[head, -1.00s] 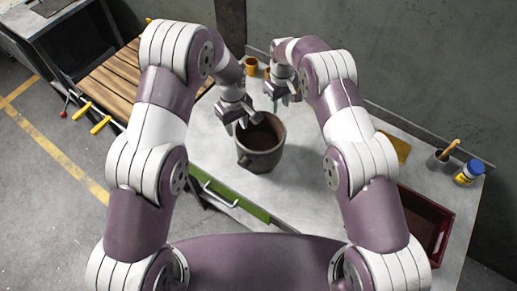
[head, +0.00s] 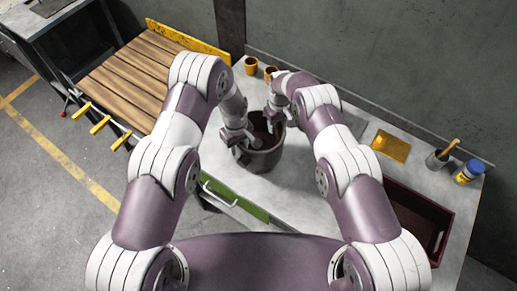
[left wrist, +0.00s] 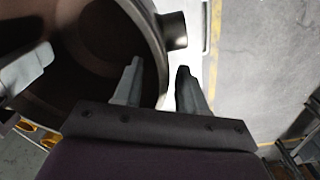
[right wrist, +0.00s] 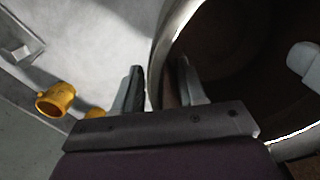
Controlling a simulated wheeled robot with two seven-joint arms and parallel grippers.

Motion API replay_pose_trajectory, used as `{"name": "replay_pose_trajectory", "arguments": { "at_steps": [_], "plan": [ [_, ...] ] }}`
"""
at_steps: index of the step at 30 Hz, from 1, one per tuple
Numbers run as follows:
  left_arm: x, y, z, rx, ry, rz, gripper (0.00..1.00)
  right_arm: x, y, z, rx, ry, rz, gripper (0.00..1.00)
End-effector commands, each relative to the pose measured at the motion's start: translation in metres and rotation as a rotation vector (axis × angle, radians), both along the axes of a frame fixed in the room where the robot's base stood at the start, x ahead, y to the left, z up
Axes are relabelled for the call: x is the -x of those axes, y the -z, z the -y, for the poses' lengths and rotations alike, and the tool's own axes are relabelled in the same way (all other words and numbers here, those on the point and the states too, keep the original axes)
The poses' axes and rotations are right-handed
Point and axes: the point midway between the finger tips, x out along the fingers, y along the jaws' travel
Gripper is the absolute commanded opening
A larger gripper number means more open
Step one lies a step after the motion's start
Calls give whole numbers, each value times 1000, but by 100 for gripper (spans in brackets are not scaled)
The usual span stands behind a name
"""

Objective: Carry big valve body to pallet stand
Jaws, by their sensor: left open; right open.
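The big valve body (head: 262,160), a dark open-topped round pot with a side port (left wrist: 172,30), stands upright on the grey bench. My left gripper (head: 240,134) is open at its left rim; in the left wrist view one finger is inside the wall and one outside. My right gripper (head: 277,108) is open at the far right rim; in the right wrist view its fingers (right wrist: 160,75) also straddle the wall (right wrist: 158,60). The pallet stand (head: 135,85), with brown wooden slats and yellow edge pieces, is at the left, its top empty where visible.
Two small orange fittings (head: 251,65) stand behind the valve body. A yellow plate (head: 391,146), a grey cup (head: 437,159), a blue-and-yellow container (head: 469,172) and a dark red crate (head: 445,212) occupy the bench's right. A green drawer (head: 235,197) is at the front edge.

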Motion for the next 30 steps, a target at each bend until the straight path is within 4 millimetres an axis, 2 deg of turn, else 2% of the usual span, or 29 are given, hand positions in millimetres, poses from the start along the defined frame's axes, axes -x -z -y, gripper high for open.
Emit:
{"name": "replay_pose_trajectory", "arguments": {
  "at_steps": [2,3,5,6,30],
  "plan": [
    [0,0,0,0,0,0,38,0,0,0,0,0,0,38],
    [0,0,0,0,0,0,25,0,0,0,0,0,0,25],
    [0,0,0,0,0,0,5,0,0,0,0,0,0,5],
    [0,0,0,0,0,0,0,0,0,0,0,0,0,0],
    [0,-1,0,0,0,-1,0,0,-1,0,1,1,-1,0]
  ]
}}
